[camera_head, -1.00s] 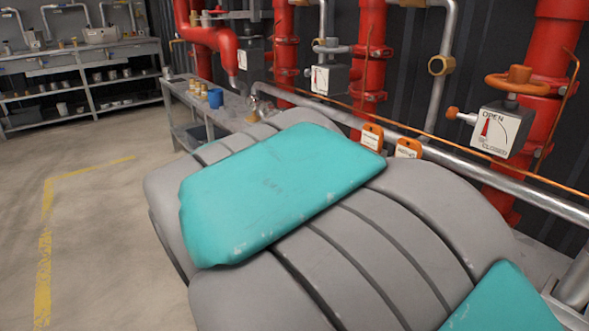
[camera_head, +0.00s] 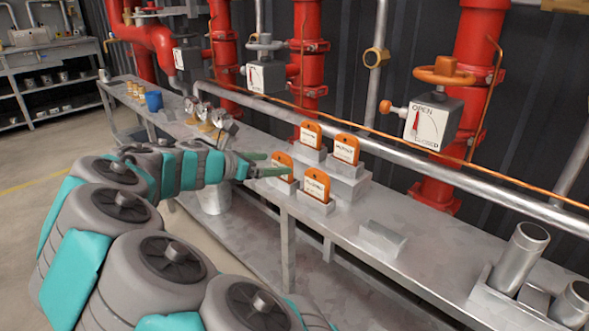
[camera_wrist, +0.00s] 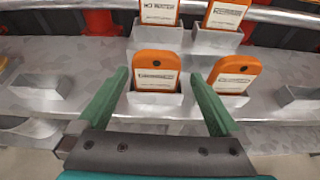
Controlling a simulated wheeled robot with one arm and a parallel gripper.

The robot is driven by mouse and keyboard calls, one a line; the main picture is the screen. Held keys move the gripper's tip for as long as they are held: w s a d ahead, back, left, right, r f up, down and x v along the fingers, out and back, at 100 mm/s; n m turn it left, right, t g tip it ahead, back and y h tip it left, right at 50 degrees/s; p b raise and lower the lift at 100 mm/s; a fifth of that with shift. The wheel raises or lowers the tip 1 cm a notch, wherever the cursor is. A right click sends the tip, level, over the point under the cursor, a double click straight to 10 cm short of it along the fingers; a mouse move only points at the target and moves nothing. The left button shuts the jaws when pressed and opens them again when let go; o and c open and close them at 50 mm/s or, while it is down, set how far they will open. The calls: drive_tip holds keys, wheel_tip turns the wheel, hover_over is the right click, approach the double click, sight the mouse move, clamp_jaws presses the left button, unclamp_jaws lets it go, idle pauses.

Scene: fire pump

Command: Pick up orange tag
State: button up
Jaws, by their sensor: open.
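Several orange tags with white labels stand upright in metal holders on the bench, in two rows. The front row has a left tag (camera_head: 283,160) and a right tag (camera_head: 316,185). The back row has a left tag (camera_head: 310,134) and a right tag (camera_head: 345,148). My gripper (camera_head: 279,164) is at the front left tag, its green fingers open. In the wrist view, that tag (camera_wrist: 155,68) shows between the open fingers (camera_wrist: 159,74), with a gap on both sides. The front right tag (camera_wrist: 235,74) is just right of the right finger. Tag lower ends are hidden in the holders.
The grey metal bench (camera_head: 345,226) has an empty holder (camera_head: 382,240) right of the tags and metal cylinders (camera_head: 522,255) further right. Gauges (camera_head: 205,112) stand left. A silver pipe (camera_head: 400,168) and red pipes run behind. A bucket (camera_head: 214,198) is below my arm.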

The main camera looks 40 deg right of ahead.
sight(290, 161)
drive_tip(key=shift+w+d+f+n, duration=0.1)
drive_tip(key=shift+w+d+n, duration=0.2)
drive_tip(key=shift+d, duration=0.35)
drive_tip(key=shift+x, duration=3.35)
drive_tip(key=c, duration=1.1)
drive_tip(key=shift+c, duration=0.2)
